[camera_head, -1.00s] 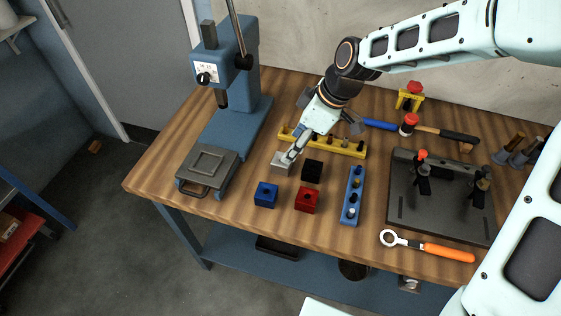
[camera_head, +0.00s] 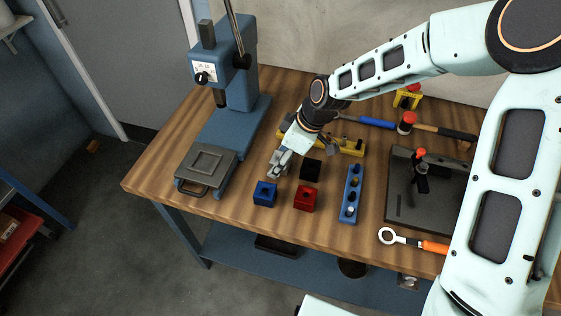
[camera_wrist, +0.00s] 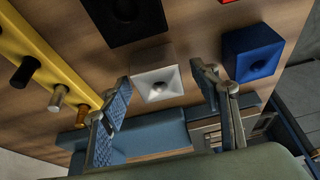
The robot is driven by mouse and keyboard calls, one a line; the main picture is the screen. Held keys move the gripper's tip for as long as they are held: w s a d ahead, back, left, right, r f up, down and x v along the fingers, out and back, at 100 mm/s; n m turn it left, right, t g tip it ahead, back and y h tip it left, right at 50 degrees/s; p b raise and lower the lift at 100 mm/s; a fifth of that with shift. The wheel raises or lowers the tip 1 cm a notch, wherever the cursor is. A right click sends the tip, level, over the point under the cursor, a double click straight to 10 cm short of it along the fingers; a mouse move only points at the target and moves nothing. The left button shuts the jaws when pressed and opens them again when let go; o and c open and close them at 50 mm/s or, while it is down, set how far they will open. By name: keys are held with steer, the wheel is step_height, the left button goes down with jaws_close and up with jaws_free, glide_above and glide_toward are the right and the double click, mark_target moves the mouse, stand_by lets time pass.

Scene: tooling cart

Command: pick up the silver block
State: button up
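The silver block (camera_wrist: 157,78) is a pale cube with a round hollow in its face. It sits on the wooden table, in the wrist view just beyond and between my fingertips. My gripper (camera_wrist: 163,75) is open, one finger on each side of the block's picture position, and no grip on it shows. In the head view my gripper (camera_head: 277,165) points down at the block's spot and hides most or all of it. Whether the fingers touch the block cannot be told.
The black block (camera_head: 310,170), blue block (camera_head: 264,194) and red block (camera_head: 305,199) stand close by. A yellow rack (camera_head: 350,149) with pegs lies behind, a blue rack (camera_head: 351,195) to the right. The blue press (camera_head: 228,120) stands left. Bare table shows between press and blocks.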

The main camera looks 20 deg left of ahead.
steer(key=c, duration=1.4)
steer(key=shift+r, duration=0.15)
steer(key=shift+w+r, duration=0.1)
steer(key=shift+r, duration=0.45)
steer(key=shift+s+d+r+p, duration=0.5)
steer(key=shift+s+d+r, duration=0.75)
steer(key=shift+s+r, duration=0.7)
steer(key=shift+s+d+r+p, duration=0.5)
steer(key=shift+s+d+r, duration=0.7)
steer(key=shift+s+r, duration=0.75)
steer(key=shift+s+d+r+p, duration=0.5)
steer(key=shift+s+d+r, duration=0.75)
steer(key=shift+s+r, duration=0.7)
